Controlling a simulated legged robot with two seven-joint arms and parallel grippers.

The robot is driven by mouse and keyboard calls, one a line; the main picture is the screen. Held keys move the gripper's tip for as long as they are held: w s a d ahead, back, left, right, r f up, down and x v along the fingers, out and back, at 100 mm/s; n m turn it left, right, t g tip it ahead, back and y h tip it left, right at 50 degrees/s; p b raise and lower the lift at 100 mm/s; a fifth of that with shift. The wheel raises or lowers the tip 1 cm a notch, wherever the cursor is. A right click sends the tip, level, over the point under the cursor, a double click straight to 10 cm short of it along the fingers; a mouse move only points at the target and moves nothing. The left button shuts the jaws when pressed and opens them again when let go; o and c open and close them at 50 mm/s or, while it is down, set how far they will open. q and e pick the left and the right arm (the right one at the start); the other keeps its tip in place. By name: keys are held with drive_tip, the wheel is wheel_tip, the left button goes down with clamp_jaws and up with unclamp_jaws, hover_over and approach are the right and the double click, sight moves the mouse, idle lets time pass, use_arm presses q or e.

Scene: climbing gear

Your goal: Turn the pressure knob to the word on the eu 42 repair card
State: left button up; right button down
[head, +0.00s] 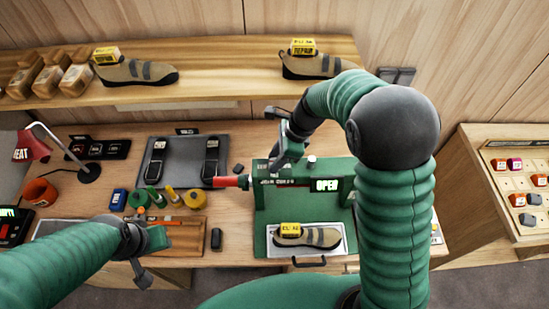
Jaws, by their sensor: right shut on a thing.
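A green press (268,205) stands on the bench with a lit "OPEN" sign (327,185), a red-tipped lever (230,182) and a small label strip (283,182) too small to read. My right gripper (280,163) is at the press's top, left of a small grey cap (311,161). It is shut on a small part there, apparently the pressure knob, which it mostly hides. Yellow cards lie on a shoe (318,238) in the press tray and two shelf shoes (140,73) (318,66); their small print is unclear. My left gripper (160,245) hangs over a wooden board; its jaws are unclear.
A grey tray (180,178) with two dark soles, several coloured rolls and pots (167,198), an orange cup (40,191) and a lamp (88,172) stand left of the press. A rack of coloured blocks (525,190) is at right. The shelf (220,72) runs behind.

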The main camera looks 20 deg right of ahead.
drive_tip(key=shift+d+n, duration=0.15)
drive_tip(key=shift+n, duration=0.15)
drive_tip(key=n+g+p, duration=0.1)
drive_tip(key=n, duration=0.1)
drive_tip(key=shift+w+r+n+p, duration=0.1)
drive_tip(key=shift+n+p, duration=0.2)
drive_tip(key=shift+p, duration=0.05)
drive_tip(key=n+g+p, duration=0.1)
drive_tip(key=n, duration=0.2)
drive_tip(key=shift+n+g+p, duration=0.3)
drive_tip(key=shift+p, duration=0.05)
drive_tip(key=n+g+p, duration=0.1)
drive_tip(key=n, duration=0.2)
drive_tip(key=shift+w+n+h, duration=0.15)
drive_tip(key=shift+n+h, duration=0.15)
drive_tip(key=n+g, duration=0.1)
drive_tip(key=n, duration=0.1)
drive_tip(key=shift+n+h+p, duration=0.3)
drive_tip(key=shift+h+p, duration=0.1)
drive_tip(key=n, duration=0.1)
drive_tip(key=n+h, duration=0.1)
drive_tip(key=n, duration=0.1)
drive_tip(key=shift+w+a+n+g, duration=0.15)
drive_tip(key=shift+a+n+g, duration=0.05)
drive_tip(key=shift+n+g, duration=0.1)
drive_tip(key=shift+n+h, duration=0.6)
drive_tip(key=shift+n, duration=0.9)
